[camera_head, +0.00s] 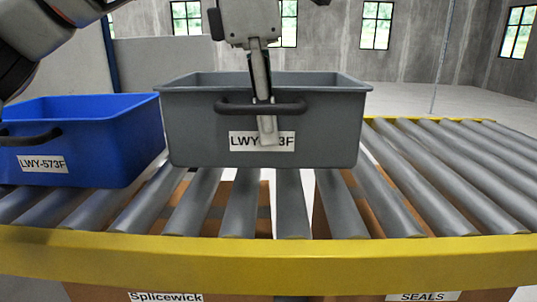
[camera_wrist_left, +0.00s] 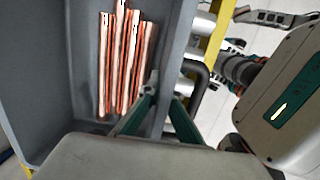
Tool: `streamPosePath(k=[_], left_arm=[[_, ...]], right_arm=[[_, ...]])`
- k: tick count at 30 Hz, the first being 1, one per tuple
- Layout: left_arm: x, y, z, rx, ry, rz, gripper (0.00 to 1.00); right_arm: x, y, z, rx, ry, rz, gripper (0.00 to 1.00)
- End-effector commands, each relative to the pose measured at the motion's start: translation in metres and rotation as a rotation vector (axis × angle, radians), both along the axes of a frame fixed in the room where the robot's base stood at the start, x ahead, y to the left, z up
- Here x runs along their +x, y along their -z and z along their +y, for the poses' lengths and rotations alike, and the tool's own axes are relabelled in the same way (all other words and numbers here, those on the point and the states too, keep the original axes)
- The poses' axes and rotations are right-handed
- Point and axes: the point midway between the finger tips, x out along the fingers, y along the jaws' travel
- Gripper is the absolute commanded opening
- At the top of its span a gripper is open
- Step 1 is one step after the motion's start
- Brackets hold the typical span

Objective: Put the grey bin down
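The grey bin (camera_head: 190,130) is at the centre of the head view, upright and level, with a dark front handle and a label reading LWY-573F, partly covered. My left gripper (camera_head: 264,115) comes down from above at the middle of its front side. In the left wrist view, the left fingers (camera_wrist_left: 165,100) straddle the bin's wall near the handle (camera_wrist_left: 198,85), closed on it. Copper tubes (camera_wrist_left: 122,65) lie inside the bin. I cannot tell whether its underside touches the rollers. Grey parts at the wrist view's upper right may be my right gripper, but its fingers are unclear.
The roller conveyor (camera_head: 450,165) has a yellow front rail (camera_head: 270,262). A blue bin (camera_head: 95,150) stands close on the left. The rollers to the right are clear. Cardboard boxes (camera_head: 350,215) show beneath the conveyor.

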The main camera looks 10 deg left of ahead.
Motion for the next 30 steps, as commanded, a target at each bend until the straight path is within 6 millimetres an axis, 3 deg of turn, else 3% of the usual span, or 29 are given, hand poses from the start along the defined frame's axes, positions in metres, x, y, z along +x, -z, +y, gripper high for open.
streamPosePath(k=[9,20,23,30], left_arm=[[0.001,0.038,0.0,-0.002,0.001,0.0,0.0],[0.0,0.039,0.0,-0.002,0.0,-0.002,0.0],[0.0,0.041,0.0,0.0,-0.001,0.001,0.2],[0.0,0.041,0.0,0.001,0.0,0.002,0.21]], right_arm=[[-0.002,0.012,-0.003,-0.013,-0.002,0.005,0.58],[0.006,0.005,-0.004,-0.014,0.0,-0.011,0.58],[0.006,0.005,-0.004,-0.014,0.0,-0.011,0.58],[0.003,0.008,-0.002,-0.011,-0.002,-0.004,0.58]])
